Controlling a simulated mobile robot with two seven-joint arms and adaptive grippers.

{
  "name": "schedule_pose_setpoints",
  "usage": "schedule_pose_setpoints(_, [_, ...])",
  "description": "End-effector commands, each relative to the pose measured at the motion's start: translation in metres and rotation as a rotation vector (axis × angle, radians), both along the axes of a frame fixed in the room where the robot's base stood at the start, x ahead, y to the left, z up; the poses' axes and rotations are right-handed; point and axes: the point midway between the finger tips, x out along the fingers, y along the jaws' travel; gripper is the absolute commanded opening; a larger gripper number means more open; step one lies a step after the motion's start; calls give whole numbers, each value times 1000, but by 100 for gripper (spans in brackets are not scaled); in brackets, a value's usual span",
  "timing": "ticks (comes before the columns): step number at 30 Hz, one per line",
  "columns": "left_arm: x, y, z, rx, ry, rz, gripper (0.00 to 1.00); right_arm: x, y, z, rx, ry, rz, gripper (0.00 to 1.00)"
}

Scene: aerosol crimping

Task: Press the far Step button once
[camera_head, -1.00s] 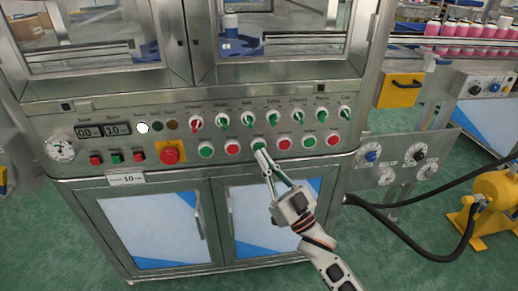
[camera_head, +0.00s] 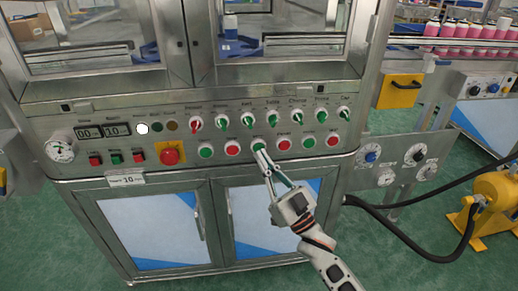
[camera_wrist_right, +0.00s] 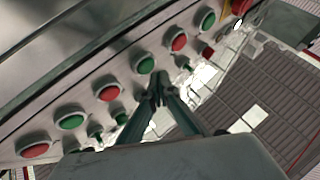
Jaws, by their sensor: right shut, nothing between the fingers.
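The machine's front panel (camera_head: 300,161) carries a lower row of round buttons, alternating green and red. The labels are too small to read, so I cannot tell which one is the Step button. My right gripper (camera_head: 259,152) is shut and empty, its fingertips just below the middle green button (camera_head: 258,143). In the right wrist view the shut fingertips (camera_wrist_right: 158,88) are close to a green button (camera_wrist_right: 146,65). I cannot tell whether they touch it. My left gripper is not in view.
Selector switches (camera_head: 247,122) run above the buttons. A red emergency stop (camera_head: 169,154) on a yellow plate sits to the left. Neighbouring red buttons (camera_head: 232,147) stand close to my fingertips. Cabinet doors (camera_head: 275,216) lie below, and a yellow pump (camera_head: 495,200) stands at right.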

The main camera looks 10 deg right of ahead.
Motion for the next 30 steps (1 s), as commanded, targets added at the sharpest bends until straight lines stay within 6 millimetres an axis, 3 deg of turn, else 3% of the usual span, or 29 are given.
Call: schedule_pose_setpoints(30, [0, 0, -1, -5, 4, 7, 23, 9, 0, 0, 0, 0, 0, 0])
